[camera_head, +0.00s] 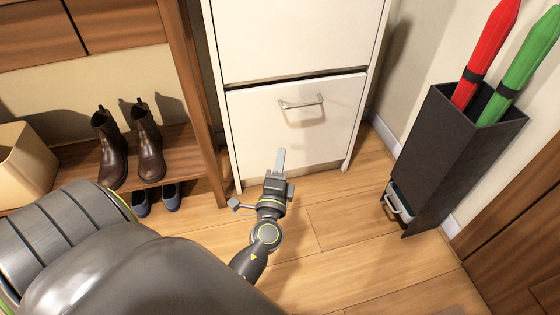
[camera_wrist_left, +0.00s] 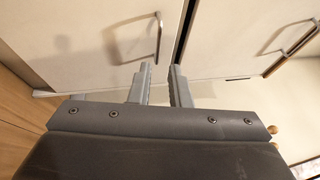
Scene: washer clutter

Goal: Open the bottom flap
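The bottom flap (camera_head: 333,128) is the lower white panel of a tall white cabinet, with a dark seam along its top edge. It looks shut or nearly so. Its metal bar handle (camera_head: 302,103) sits near the top middle. My left gripper (camera_head: 280,153) is in front of the flap, below and slightly left of the handle in the head view, apart from it. In the left wrist view the two fingers (camera_wrist_left: 160,67) stand apart with nothing between them. The flap's handle (camera_wrist_left: 158,38) shows there just beyond the left fingertip. My right gripper is not in view.
The upper white panel (camera_head: 295,35) is above the flap; its handle (camera_wrist_left: 292,42) shows in the wrist view. A wooden shoe rack (camera_head: 190,85) with brown boots (camera_head: 148,140) stands left. A black umbrella stand (camera_head: 440,150) stands right. Wooden floor (camera_head: 350,225) between is clear.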

